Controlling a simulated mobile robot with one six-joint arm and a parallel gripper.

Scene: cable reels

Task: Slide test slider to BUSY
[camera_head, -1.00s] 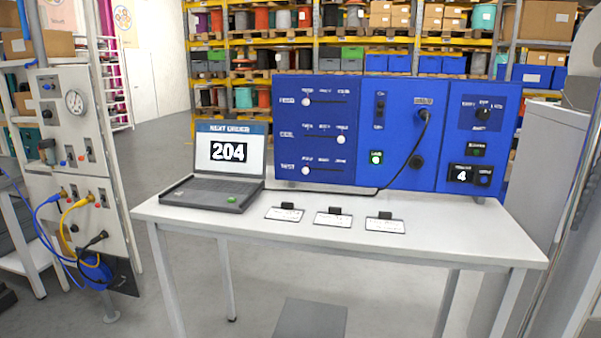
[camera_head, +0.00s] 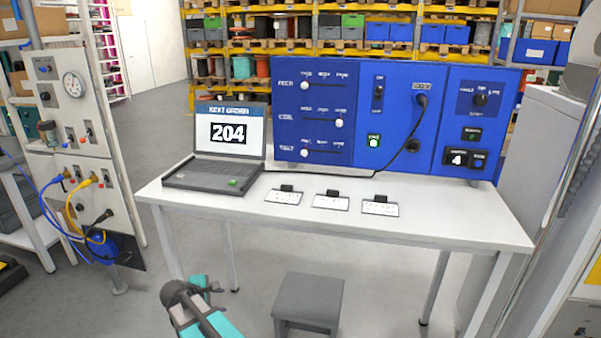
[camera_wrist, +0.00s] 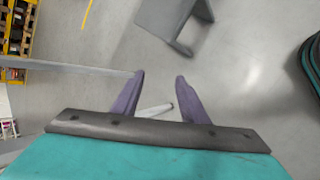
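The test slider (camera_head: 305,153) is the bottom one of three on the left blue panel (camera_head: 333,110). Its white round knob is at the left end of its slot. The position labels above the slot are too blurred to read surely. My gripper (camera_wrist: 160,78) shows in the wrist view with its two purple fingers apart and no object held between them; the floor shows behind them. In the head view part of my arm is at the bottom, in front of and below the table, well away from the slider.
The white table (camera_head: 440,222) carries a laptop (camera_head: 222,160) showing 204 and three small cards. A grey stool (camera_head: 310,297) stands in front of it. The other two slider knobs are at left (camera_head: 305,86) and right (camera_head: 339,123). A gauge panel (camera_head: 75,130) stands left.

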